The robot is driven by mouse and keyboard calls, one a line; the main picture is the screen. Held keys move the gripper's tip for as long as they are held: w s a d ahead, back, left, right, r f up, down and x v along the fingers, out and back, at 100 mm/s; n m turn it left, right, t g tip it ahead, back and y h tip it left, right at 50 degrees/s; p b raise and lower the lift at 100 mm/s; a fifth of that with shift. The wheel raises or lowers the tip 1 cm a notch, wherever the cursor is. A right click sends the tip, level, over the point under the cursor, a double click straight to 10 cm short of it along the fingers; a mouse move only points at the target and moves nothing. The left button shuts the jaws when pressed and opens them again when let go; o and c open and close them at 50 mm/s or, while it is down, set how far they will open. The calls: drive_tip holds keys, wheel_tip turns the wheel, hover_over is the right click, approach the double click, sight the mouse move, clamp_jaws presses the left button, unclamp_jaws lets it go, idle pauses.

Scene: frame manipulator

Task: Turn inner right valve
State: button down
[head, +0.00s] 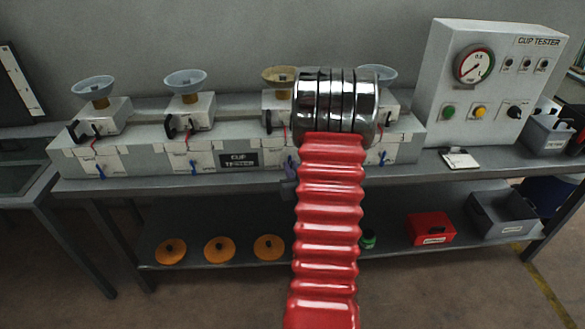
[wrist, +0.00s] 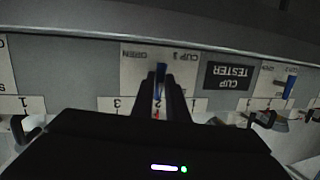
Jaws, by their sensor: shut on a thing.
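In the wrist view, which shows the labels upside down, my gripper (wrist: 163,88) is shut on a blue valve handle (wrist: 160,73). The handle stands between the two dark fingers, in front of a white plate that seems to read CUP 3. The black CUP TESTER sign (wrist: 228,77) is just right of that plate. Another blue valve handle (wrist: 289,87) is further right. In the head view my red and chrome arm covers my gripper and the inner right valve. The outer right valve (head: 384,157) and the two left valves (head: 101,168) (head: 193,163) show there.
Cup holders, one with a pale blue cup (head: 185,81), stand on the tester. A control box (head: 492,85) with a gauge stands at the right of the bench. Orange discs (head: 219,249) and a red box (head: 431,229) lie on the lower shelf.

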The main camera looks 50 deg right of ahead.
drive_tip(key=shift+a+f+n, duration=0.15)
drive_tip(key=shift+n, duration=0.15)
drive_tip(key=c, duration=1.7)
unclamp_jaws()
drive_tip(key=shift+c, duration=0.2)
